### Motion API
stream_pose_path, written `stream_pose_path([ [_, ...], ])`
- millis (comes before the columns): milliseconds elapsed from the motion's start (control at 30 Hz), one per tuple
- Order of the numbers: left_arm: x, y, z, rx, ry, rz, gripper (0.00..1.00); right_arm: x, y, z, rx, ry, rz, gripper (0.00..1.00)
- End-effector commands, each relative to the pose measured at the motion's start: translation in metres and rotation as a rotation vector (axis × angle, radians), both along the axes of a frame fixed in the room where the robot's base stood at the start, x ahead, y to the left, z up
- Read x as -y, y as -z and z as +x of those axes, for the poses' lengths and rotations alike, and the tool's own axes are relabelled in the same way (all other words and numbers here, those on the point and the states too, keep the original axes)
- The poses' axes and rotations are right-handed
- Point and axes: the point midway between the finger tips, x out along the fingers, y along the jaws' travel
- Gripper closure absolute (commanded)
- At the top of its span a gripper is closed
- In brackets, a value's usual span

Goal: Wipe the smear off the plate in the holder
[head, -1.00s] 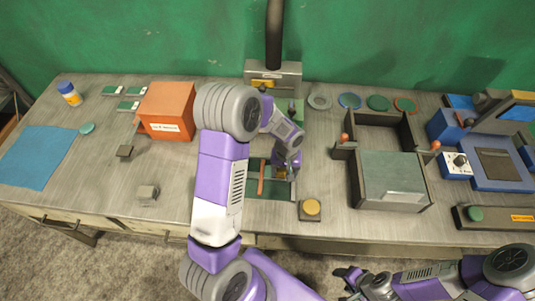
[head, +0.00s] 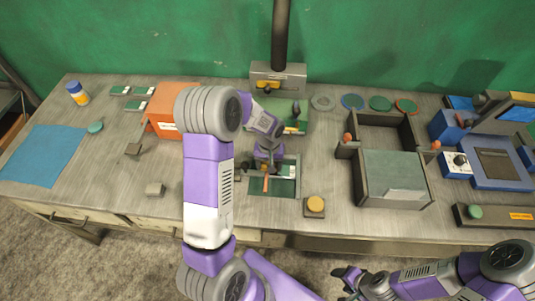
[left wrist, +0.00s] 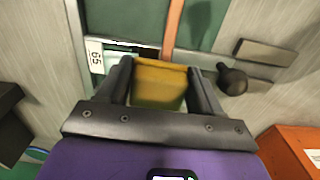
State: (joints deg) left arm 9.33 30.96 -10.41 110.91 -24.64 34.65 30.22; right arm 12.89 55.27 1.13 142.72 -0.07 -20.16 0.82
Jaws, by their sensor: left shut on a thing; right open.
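A dark green plate (head: 285,187) lies in a pale-framed holder (head: 298,178) near the front middle of the bench. An orange-brown strip (head: 266,185) runs across the plate; it also shows in the left wrist view (left wrist: 174,28). I cannot tell whether that strip is the smear. My left gripper (head: 266,163) is over the far edge of the holder, beside the strip's far end. It is shut on a yellow block (left wrist: 158,84), seen between the fingers in the left wrist view. Whether the block touches the plate is unclear. My right gripper (head: 347,279) is open and empty, low in front of the bench.
A black-knobbed lever (left wrist: 232,80) stands close to the left gripper. A yellow button box (head: 315,206) is right of the holder. An orange box (head: 167,124) is left, partly behind my arm. A blue cloth (head: 42,155) lies far left.

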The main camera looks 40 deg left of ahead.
Motion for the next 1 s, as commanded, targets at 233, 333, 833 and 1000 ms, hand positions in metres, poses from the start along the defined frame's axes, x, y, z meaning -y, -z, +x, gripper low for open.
stream_pose_path([
  [233,0.002,-0.025,0.001,-0.001,0.002,0.000,0.68,0.000,-0.019,0.000,0.001,0.000,0.000,0.42],
  [333,0.002,-0.034,0.001,0.000,0.003,-0.001,0.68,0.000,-0.025,0.000,0.001,0.000,0.000,0.42],
  [833,0.003,-0.059,0.002,-0.001,0.005,0.000,0.68,0.000,-0.042,0.000,0.001,0.000,0.000,0.42],
  [1000,0.003,-0.059,0.001,-0.001,0.005,0.000,0.68,0.000,-0.042,0.000,0.000,0.000,0.000,0.42],
])
